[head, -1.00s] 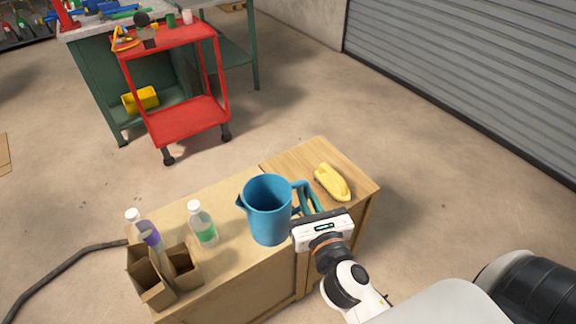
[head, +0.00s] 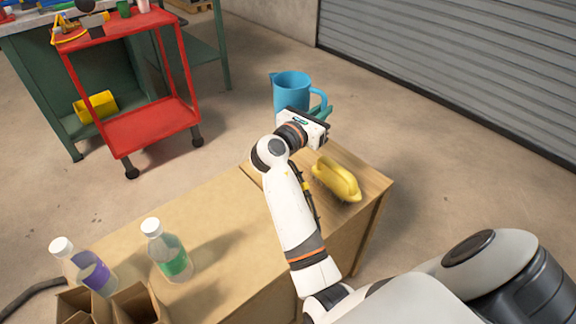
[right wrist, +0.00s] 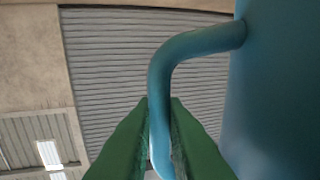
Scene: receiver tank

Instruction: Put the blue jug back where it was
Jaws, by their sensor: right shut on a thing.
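The blue jug (head: 291,91) is upright in the head view, near the far edge of the wooden cabinet, with its handle toward the right. My right gripper (head: 318,111) is shut on that handle. In the right wrist view the green fingers (right wrist: 160,125) stand on both sides of the blue handle (right wrist: 190,45), and the jug body (right wrist: 280,90) fills the right side. The jug appears held up beyond the cabinet top; its base is partly hidden behind my gripper. My left gripper is not in view.
The wooden cabinet (head: 215,215) carries a yellow brush (head: 337,180), a bottle with a green label (head: 168,252), a bottle with a purple label (head: 85,268) and open cardboard boxes (head: 135,303). A red cart (head: 150,128) stands behind on the floor. Open floor lies around the jug.

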